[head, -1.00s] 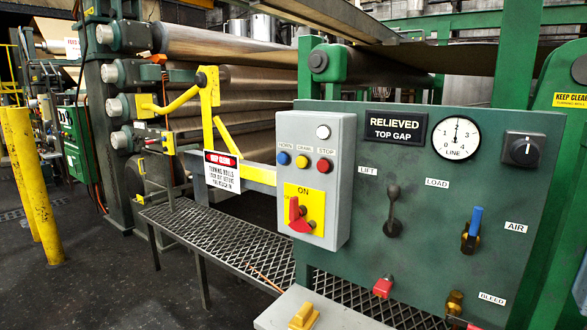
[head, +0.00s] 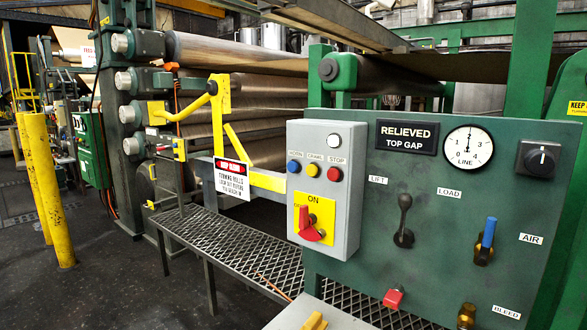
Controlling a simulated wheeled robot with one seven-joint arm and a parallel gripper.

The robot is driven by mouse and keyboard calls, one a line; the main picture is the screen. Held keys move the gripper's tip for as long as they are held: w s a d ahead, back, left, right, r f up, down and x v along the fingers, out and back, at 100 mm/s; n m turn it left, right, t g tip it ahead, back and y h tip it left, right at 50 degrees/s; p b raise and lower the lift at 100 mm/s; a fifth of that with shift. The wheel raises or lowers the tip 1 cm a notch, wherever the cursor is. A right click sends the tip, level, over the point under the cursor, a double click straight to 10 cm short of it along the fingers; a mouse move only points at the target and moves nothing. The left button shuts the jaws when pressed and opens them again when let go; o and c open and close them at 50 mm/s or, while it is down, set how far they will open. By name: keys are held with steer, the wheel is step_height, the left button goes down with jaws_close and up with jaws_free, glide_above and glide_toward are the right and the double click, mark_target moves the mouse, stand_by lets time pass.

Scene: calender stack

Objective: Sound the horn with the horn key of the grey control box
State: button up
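The grey control box (head: 345,210) is fixed at the left edge of a green panel in the head view. Under its HORN label is the blue horn key (head: 294,166). Beside it are the yellow CRAWL key (head: 313,170) and the red STOP key (head: 334,174). A white round lamp or button (head: 333,141) sits above them. Below is a red rotary handle (head: 308,224) on a yellow plate marked ON. Nothing covers the keys. My gripper is not in view.
The green panel (head: 440,260) carries a dial, levers and a dark knob. A yellow guard bar (head: 223,110) with a warning sign (head: 231,179) stands left of the box. A mesh walkway (head: 235,245) runs below. Yellow posts (head: 48,190) stand on open floor at left.

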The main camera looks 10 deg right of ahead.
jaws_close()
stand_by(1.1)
